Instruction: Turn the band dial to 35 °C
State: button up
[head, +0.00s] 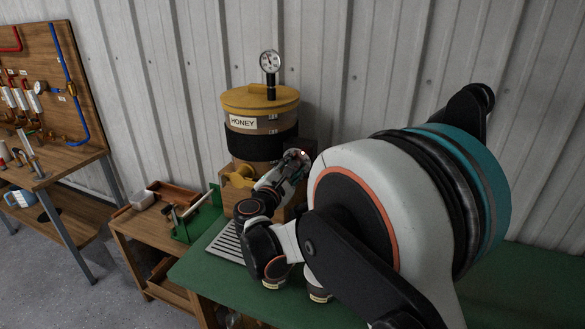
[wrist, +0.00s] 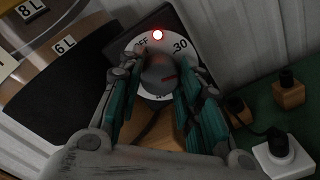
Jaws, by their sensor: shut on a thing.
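The band dial has a round white face (wrist: 152,88) with a dark grey knob (wrist: 160,72). In the wrist view "OFF" is at its upper left and "30" at its upper right; the lower marks are mostly covered by my fingers. My gripper (wrist: 158,86) is shut on the knob, one teal-padded finger on each side. In the head view my gripper (head: 294,162) is at the right of the honey barrel (head: 249,145), which wears a black band (head: 258,142).
A thermometer gauge (head: 270,62) stands on the barrel's yellow lid. A yellow tap (head: 238,176) sticks out at the barrel's front, above a slatted grate (head: 228,243). The wrist view shows a white socket block (wrist: 283,157) with a black plug at lower right. A corrugated wall is close behind.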

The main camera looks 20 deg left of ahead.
jog(key=m, duration=0.3)
jog(key=shift+f+m, duration=0.1)
jog(key=shift+m, duration=2.1)
jog(key=o, duration=1.1)
jog(key=shift+c, duration=0.2)
jog(key=s+a, duration=0.1)
jog(key=s, duration=1.1)
